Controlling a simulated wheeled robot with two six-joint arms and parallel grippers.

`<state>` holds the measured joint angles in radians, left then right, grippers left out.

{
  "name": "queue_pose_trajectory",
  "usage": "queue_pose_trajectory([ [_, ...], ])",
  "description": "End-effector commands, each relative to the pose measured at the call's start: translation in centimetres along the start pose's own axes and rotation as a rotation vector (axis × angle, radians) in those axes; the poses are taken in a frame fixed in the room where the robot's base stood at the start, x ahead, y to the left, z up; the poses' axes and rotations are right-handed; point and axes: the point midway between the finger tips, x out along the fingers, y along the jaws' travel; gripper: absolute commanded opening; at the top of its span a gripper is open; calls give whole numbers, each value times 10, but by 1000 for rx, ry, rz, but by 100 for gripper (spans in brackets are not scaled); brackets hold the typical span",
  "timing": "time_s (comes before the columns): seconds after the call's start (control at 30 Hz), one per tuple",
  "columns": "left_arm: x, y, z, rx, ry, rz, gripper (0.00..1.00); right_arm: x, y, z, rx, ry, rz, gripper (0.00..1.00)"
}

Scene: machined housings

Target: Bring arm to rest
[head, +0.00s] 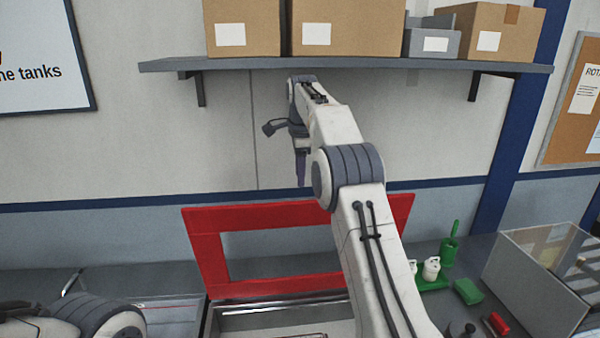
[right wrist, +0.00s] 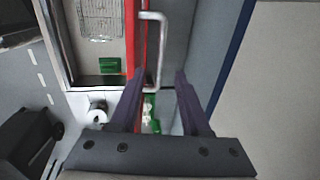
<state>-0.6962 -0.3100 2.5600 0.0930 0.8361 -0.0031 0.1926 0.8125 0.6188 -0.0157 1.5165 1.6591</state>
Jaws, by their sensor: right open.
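My right arm reaches forward over the bench toward the wall. My right gripper (head: 301,168) points downward behind the upper edge of a raised red-framed lid (head: 205,255) in the head view.
A grey shelf (head: 375,64) with cardboard boxes (head: 243,25) hangs above my right arm. An open metal basin (head: 285,322) lies below the lid. White bottles (head: 431,268), a green brush holder (head: 449,248) and a clear-walled bin (head: 535,285) stand at the right.

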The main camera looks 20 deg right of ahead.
Motion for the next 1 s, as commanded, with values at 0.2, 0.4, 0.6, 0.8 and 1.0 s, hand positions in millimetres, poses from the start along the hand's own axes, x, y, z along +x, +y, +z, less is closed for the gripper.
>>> queue_pose_trajectory([
  [0.2,0,0,0,0,0,0,50,-4,0,0,0,0,0,47],
  [0.4,0,0,0,0,0,0,50,-4,0,0,0,0,1,47],
  [0.6,2,0,0,0,0,0,50,-2,3,5,-22,-3,2,47],
  [0.8,27,-2,1,0,0,0,50,10,38,59,-280,-31,15,47],
  [1.0,59,-4,3,-1,0,0,50,29,114,129,-709,-81,27,47],
])
